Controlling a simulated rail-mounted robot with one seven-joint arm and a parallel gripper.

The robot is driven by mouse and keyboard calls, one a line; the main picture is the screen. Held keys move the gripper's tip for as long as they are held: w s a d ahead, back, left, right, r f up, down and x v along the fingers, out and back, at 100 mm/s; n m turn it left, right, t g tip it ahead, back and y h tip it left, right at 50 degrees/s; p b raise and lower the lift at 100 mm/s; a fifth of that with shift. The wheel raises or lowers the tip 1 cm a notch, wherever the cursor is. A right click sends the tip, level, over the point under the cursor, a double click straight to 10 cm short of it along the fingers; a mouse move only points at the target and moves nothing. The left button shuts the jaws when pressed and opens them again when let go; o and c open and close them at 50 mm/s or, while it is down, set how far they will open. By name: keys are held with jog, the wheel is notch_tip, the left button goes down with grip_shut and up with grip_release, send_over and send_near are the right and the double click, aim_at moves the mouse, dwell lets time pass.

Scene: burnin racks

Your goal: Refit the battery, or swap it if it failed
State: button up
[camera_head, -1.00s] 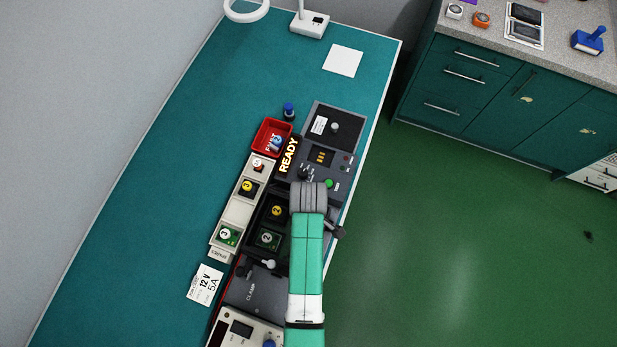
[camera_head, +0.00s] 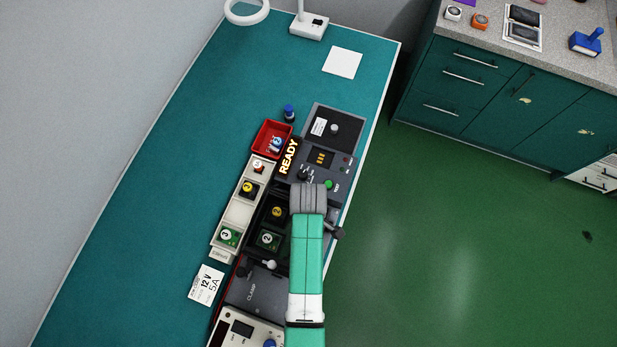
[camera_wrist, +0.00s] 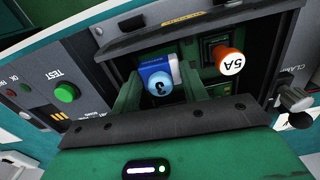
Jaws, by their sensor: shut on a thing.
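In the wrist view a blue-and-white block (camera_wrist: 156,68) with a round light-blue knob marked 3, which looks like the battery, is between the green fingers of my gripper (camera_wrist: 160,84). My gripper is shut on it by the knob. The block is at the dark fixture (camera_wrist: 120,42); I cannot tell whether it is fully seated. In the head view my wrist (camera_head: 308,198) covers the gripper and the block. A lit READY sign (camera_head: 288,156) stands beside the fixture.
A pale rack (camera_head: 238,212) holds numbered modules on the fixture's left. A red bin (camera_head: 263,128) contains a blue-topped item. A blue-topped post (camera_head: 289,112) stands behind it. The green TEST button (camera_wrist: 65,93) and clamp handle (camera_wrist: 296,98) flank the fixture.

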jog(key=shift+s+f, duration=0.15)
jog(key=shift+f, duration=0.65)
dwell(0.5)
jog(key=shift+s+f, duration=0.1)
jog(key=shift+f, duration=0.1)
jog(key=o, duration=0.9)
jog(key=shift+o, duration=0.9)
jog(key=shift+r+p, duration=0.8)
jog(key=shift+r, duration=0.1)
notch_tip(320, 180, up, 3)
jog(key=p, duration=0.3)
jog(key=shift+r, duration=0.2)
jog(key=shift+w+r+p, duration=0.3)
jog(key=shift+r+p, duration=0.05)
jog(key=shift+f, duration=0.1)
jog(key=shift+s, duration=0.1)
